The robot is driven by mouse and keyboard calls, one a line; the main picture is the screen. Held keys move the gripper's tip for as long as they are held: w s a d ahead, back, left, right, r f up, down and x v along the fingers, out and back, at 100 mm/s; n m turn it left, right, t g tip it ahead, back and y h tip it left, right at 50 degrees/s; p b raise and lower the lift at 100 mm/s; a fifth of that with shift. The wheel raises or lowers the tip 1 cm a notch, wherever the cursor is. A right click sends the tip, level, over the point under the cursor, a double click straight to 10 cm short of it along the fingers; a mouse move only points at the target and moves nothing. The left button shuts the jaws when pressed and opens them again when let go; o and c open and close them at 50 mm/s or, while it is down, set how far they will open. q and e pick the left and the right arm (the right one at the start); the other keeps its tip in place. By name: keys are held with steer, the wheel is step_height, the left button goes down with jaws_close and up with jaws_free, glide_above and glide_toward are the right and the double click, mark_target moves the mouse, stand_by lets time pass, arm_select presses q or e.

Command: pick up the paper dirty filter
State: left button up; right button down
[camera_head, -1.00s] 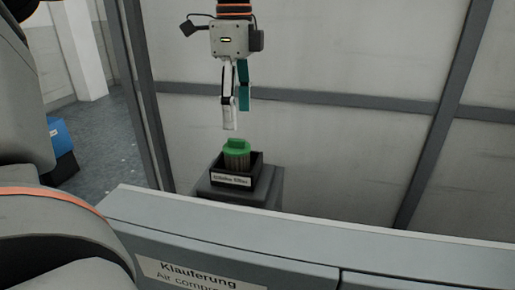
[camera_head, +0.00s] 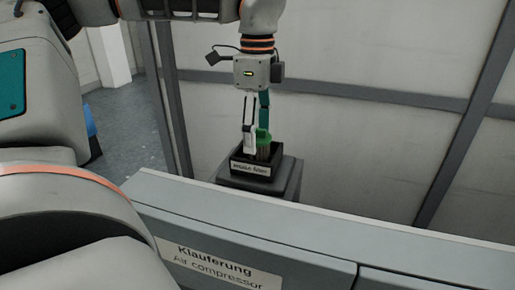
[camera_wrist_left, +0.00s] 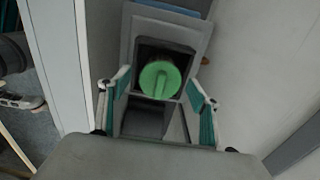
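The paper filter, with a green cap (camera_head: 263,136) and a pale pleated body, stands upright in a small black box with a white label (camera_head: 251,169). In the left wrist view the round green cap (camera_wrist_left: 160,80) with its raised grip bar lies between the fingers. My left gripper (camera_head: 256,140) points down over the box. Its white and teal fingers are apart, one on each side of the filter. The near finger partly hides the filter in the head view. I cannot tell whether either finger touches it. My right gripper is not in view.
The box sits on a grey pedestal (camera_head: 288,178) beside a pale panelled wall (camera_head: 370,150). A grey air compressor housing (camera_head: 330,232) with a lettered label stretches across the front. A blue object (camera_head: 89,120) stands on the floor at the left.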

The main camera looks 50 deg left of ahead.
arm_select(q)
steer(key=c, duration=1.1)
steer(key=shift+r, duration=0.1)
steer(key=shift+c, duration=0.2)
